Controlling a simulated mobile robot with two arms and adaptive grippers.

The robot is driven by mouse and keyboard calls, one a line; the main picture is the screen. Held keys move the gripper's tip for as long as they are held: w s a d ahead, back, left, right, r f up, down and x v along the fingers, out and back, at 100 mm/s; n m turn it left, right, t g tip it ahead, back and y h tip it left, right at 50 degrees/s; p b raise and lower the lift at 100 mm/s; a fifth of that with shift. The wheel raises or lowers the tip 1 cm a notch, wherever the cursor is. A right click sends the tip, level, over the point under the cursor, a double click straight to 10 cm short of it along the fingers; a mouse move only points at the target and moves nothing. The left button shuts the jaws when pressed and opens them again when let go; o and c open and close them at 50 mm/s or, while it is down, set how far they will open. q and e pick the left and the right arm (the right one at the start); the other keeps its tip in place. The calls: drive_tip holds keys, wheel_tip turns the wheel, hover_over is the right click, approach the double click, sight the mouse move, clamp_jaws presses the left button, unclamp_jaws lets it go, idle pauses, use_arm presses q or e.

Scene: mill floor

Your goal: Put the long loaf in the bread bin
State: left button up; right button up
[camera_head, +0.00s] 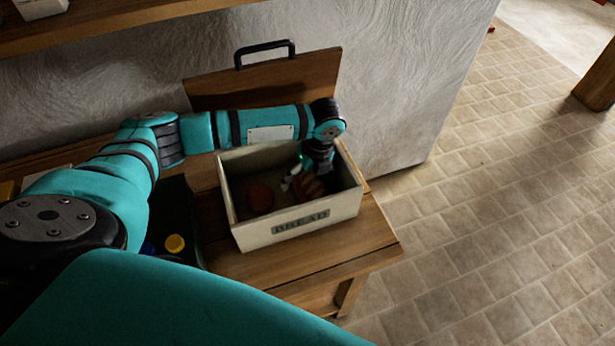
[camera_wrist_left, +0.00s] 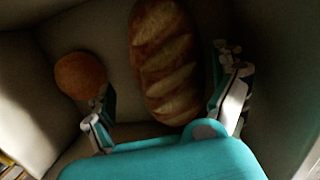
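The bread bin (camera_head: 229,205) is a cream box marked BREAD, standing open on a wooden bench. The long loaf (camera_head: 310,188) lies inside it, toward the right. In the left wrist view the loaf (camera_wrist_left: 165,60) is brown with pale slashes and rests on the bin floor. My left gripper (camera_head: 298,178) reaches down into the bin over the loaf. In the left wrist view its fingers (camera_wrist_left: 168,100) are spread on either side of the loaf, with visible gaps on both sides. My right gripper is not in view.
A round bun (camera_head: 261,197) also lies in the bin, left of the loaf (camera_wrist_left: 80,75). A wooden lid with a black handle (camera_head: 268,80) leans against the wall behind. Yellow (camera_head: 175,243) and blue round items sit left of the bin. The bench top (camera_head: 290,263) is clear in front.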

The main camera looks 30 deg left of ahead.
sight(316, 180)
use_arm(q)
drive_tip(key=shift+r, duration=0.1)
wheel_tip(316, 180, up, 13)
drive_tip(key=d+b, duration=0.2)
drive_tip(key=shift+w+b, duration=0.3)
drive_tip(key=shift+w, duration=0.05)
drive_tip(key=shift+s+f, duration=0.1)
drive_tip(key=shift+f, duration=0.1)
idle(0.3)
